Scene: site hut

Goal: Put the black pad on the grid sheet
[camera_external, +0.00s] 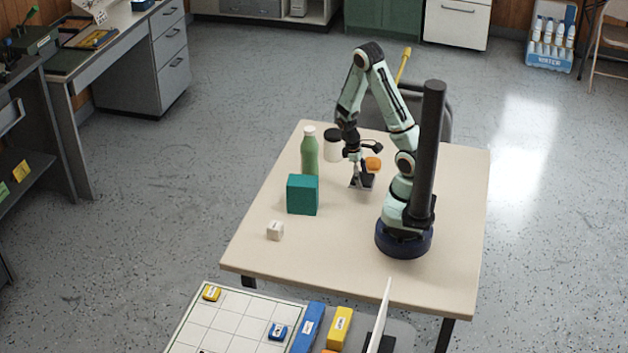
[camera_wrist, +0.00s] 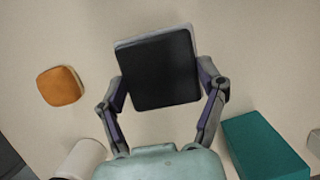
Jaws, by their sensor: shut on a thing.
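The black pad (camera_wrist: 160,70) is between the two fingers of my gripper (camera_wrist: 162,88) in the wrist view, which are shut on its sides. A pale grey edge shows behind the pad's far and right sides; I cannot tell if it is part of the pad or a separate thing. In the external view the pad (camera_external: 361,183) is under my gripper (camera_external: 361,176), low over or on the table; the gap is not clear. A white sheet with grid lines (camera_external: 230,320) lies at the bottom, beyond the table's front edge, partly cut off by the frame.
A teal box (camera_external: 302,195), green bottle (camera_external: 309,152), white dark-lidded cup (camera_external: 333,147) and small pale cube (camera_external: 275,231) stand left of my gripper. Small yellow and blue blocks lie on the gridded sheet. The table's front is mostly clear.

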